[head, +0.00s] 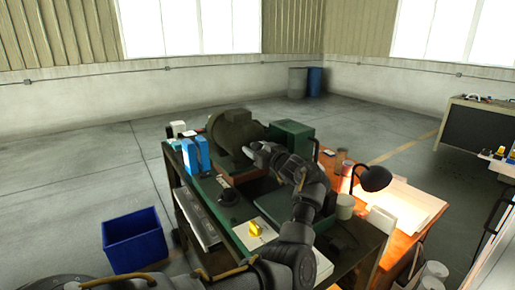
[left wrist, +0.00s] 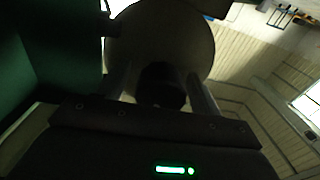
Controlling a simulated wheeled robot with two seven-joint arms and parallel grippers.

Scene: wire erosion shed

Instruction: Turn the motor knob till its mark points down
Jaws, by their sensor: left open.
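The motor (head: 236,131) is a large dark olive drum on the green-topped bench; its round end face (left wrist: 160,35) fills the top of the left wrist view. A dark round knob (left wrist: 163,85) shows in the left wrist view in front of that face. My left gripper (head: 256,151) is at the motor's front in the head view. Its fingers are open, one on each side of the knob, with a gap visible beside it; I cannot tell whether either touches. The knob's mark is not visible in this dim view. My right gripper is out of view.
A green box (head: 291,137) stands right of the motor, close to my left arm. Blue cartons (head: 196,154) stand at the bench's left. A yellow object (head: 255,228) lies on a pale sheet in front. A black lamp (head: 372,178) lights the right-hand table. A blue bin (head: 135,240) sits on the floor.

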